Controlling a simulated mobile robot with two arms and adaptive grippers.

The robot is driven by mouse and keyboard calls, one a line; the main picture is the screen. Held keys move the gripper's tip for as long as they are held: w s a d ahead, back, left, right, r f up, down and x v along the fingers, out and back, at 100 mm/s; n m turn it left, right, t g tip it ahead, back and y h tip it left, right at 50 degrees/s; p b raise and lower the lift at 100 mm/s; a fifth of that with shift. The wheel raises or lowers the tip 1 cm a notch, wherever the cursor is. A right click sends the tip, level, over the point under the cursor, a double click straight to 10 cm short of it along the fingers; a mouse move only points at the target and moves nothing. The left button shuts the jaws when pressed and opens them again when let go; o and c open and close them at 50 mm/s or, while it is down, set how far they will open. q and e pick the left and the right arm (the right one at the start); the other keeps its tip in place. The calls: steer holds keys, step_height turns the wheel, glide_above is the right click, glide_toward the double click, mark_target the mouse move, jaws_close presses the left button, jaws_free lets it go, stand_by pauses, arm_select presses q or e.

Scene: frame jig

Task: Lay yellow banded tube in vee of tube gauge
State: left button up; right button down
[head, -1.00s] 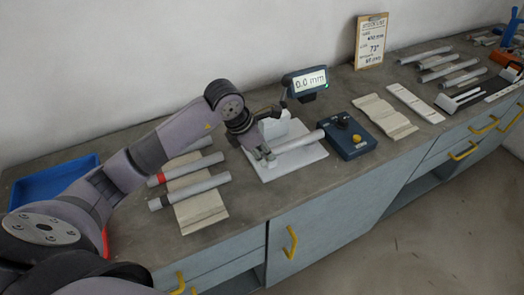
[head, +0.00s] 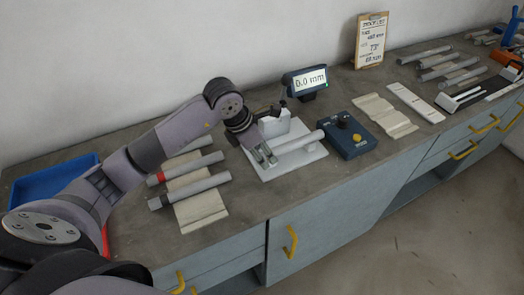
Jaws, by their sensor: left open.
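A grey tube (head: 301,142) lies on the white tube gauge (head: 288,168), along its raised part. Its left end is by my left gripper, and I cannot make out a yellow band on it. My left gripper (head: 264,157) is open at that end, with its fingers low over the gauge plate. I cannot tell whether a finger still touches the tube. The gauge's display (head: 308,80) reads 0.0 mm. My right gripper is not in view.
Left of the gauge, a red-banded tube (head: 187,168), a dark-banded tube (head: 195,189) and another tube lie across a pale rest (head: 204,212). A blue control box (head: 348,138) stands just right of the gauge. A blue tray (head: 50,180) is at the far left.

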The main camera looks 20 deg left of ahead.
arm_select(q)
steer(key=v, duration=1.1)
steer(key=shift+s+r, duration=0.15)
steer(key=shift+r, duration=0.15)
